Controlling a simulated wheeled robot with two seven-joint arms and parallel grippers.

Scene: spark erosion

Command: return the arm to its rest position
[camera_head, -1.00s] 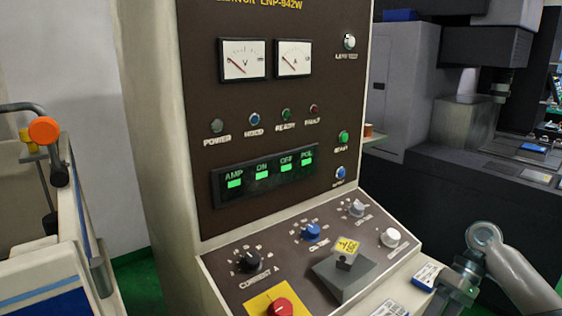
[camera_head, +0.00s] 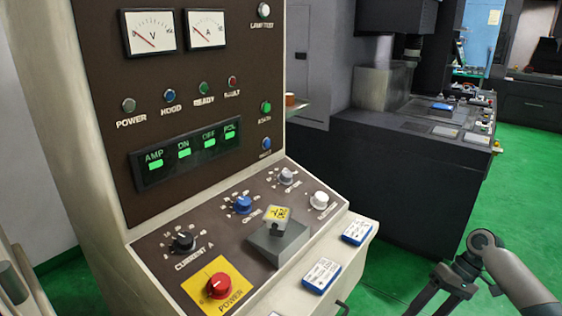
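My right arm (camera_head: 520,275) comes in from the lower right, over the green floor to the right of the control cabinet. Its dark gripper (camera_head: 432,302) points down and to the left, apart from the console. Its two fingers look spread with a gap between them, and I see nothing held there; the tips are close to the bottom edge of the picture. My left arm and gripper are not in view.
The cabinet's sloped console (camera_head: 160,245) carries knobs, a red power button (camera_head: 219,286) and a grey block with a yellow-labelled top (camera_head: 278,240). Blue-and-white boxes (camera_head: 322,275) (camera_head: 357,232) lie on its ledge. A dark machine (camera_head: 400,170) stands behind; green floor (camera_head: 530,190) is open at right.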

